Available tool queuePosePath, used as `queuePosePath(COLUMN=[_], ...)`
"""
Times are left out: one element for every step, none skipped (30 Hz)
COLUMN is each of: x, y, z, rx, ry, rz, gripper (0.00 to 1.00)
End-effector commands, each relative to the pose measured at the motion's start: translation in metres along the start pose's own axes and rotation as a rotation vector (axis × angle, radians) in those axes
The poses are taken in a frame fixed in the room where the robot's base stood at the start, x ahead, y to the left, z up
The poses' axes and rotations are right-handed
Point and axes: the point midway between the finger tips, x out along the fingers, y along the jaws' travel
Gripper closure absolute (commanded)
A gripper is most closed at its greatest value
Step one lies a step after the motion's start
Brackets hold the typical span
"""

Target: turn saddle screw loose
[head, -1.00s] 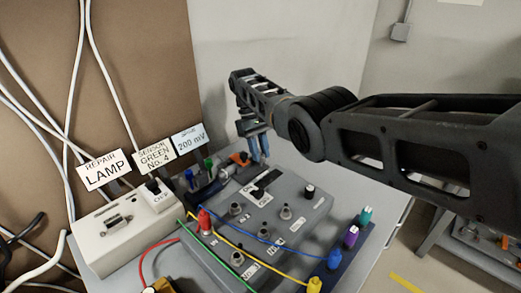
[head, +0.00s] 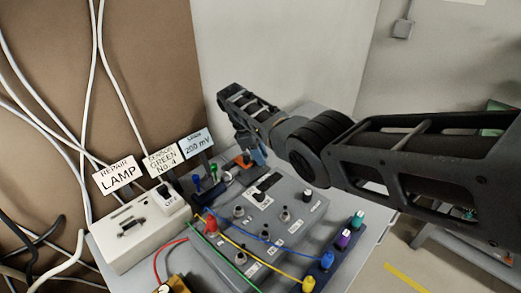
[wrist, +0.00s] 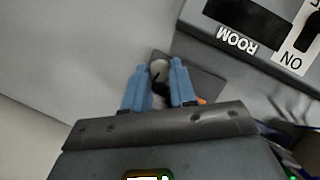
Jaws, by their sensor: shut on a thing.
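My gripper's blue fingers (wrist: 158,80) point down at a grey patch on the panel in the wrist view. A round, light grey screw head with a dark slot (wrist: 158,70), which I take for the saddle screw, sits between the fingertips, and they are shut on it. Something dark and a bit of orange show just below it, partly hidden by the fingers. In the head view my gripper (head: 257,156) is down at the back of the grey box, beside an orange part (head: 243,161). The screw is too small or hidden to make out there.
The grey box (head: 285,241) carries knobs, sockets and blue and yellow leads in front of my gripper. A white lamp box (head: 140,234) stands left, with label cards (head: 195,143) behind. A wall is close behind; a strip with coloured plugs (head: 343,238) lies right.

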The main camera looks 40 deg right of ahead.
Motion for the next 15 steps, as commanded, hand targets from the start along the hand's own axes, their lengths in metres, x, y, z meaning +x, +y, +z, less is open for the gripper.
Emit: queuePosePath(x=[-0.0028,-0.0027,-0.0025,-0.0024,-0.0022,-0.002,-0.0019,-0.0017,-0.0016,-0.0015,-0.0014,-0.0013,-0.0013,-0.0012,-0.0012], y=[0.0002,0.0002,0.0002,0.0001,0.0001,0.0,0.0,0.0,0.0,0.0,0.0,0.0,0.0,0.0,0.0], z=[0.0,-0.0001,-0.0002,-0.0003,-0.0003,-0.0004,-0.0005,-0.0005,-0.0006,-0.0006,-0.0007,-0.0007,-0.0008,-0.0008,-0.0008], rx=[-0.014,-0.021,-0.03,-0.035,-0.04,-0.045,-0.048,-0.05,-0.052,-0.053,-0.054,-0.054,-0.054,-0.054,-0.054], ry=[0.002,0.003,0.003,0.003,0.003,0.003,0.003,0.003,0.003,0.003,0.003,0.003,0.003,0.003,0.003], rz=[0.009,0.012,0.015,0.017,0.019,0.021,0.022,0.023,0.024,0.024,0.025,0.025,0.025,0.025,0.025], gripper=[1.0,1.0,1.0,1.0,1.0,1.0,1.0,1.0,1.0,1.0,1.0,1.0,1.0,1.0,1.0])
